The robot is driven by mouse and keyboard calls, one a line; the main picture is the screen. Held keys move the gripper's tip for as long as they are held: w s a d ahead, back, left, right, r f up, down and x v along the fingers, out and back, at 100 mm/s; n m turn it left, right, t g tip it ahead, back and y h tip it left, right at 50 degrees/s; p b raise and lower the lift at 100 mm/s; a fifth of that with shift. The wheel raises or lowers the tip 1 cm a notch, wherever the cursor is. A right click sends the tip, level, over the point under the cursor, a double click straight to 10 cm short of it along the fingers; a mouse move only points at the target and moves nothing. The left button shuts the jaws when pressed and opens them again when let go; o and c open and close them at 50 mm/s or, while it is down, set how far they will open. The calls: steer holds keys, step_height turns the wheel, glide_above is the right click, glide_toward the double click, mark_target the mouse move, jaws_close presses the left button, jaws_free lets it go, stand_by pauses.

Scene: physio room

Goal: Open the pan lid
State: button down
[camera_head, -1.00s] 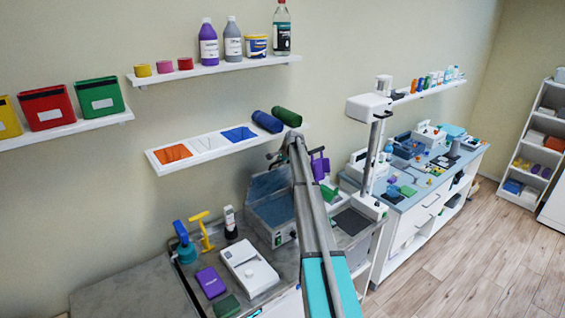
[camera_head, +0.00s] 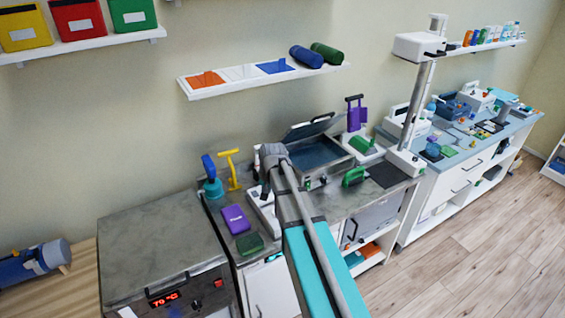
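The pan (camera_head: 335,163) is a grey metal box with a blue-grey inside, on the worktop right of my arm's end. Its lid (camera_head: 308,126) stands raised and tilted at the back of the pan, so the inside shows. The end of my arm (camera_head: 273,153) is at the pan's left, seen from behind. My gripper's fingers are hidden by the arm, so I cannot tell whether they are open or touch anything.
Left of the arm are a purple box (camera_head: 235,218), a green block (camera_head: 249,244), a blue pump bottle (camera_head: 211,178) and a yellow T-shaped tool (camera_head: 231,168). A white-headed column (camera_head: 415,110) stands at right. A wall shelf (camera_head: 330,72) hangs above.

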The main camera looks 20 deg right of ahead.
steer(key=s+a+f+n+g+b, duration=0.1)
steer(key=s+a+f+n+b, duration=0.1)
steer(key=s, duration=0.7)
steer(key=s+a+f+n+h+b, duration=0.1)
steer(key=s+a+f+n+b, duration=0.1)
steer(key=s, duration=0.7)
steer(key=shift+s+a+f+n+g, duration=0.4)
steer(key=shift+a+f, duration=0.3)
steer(key=shift+f, duration=0.25)
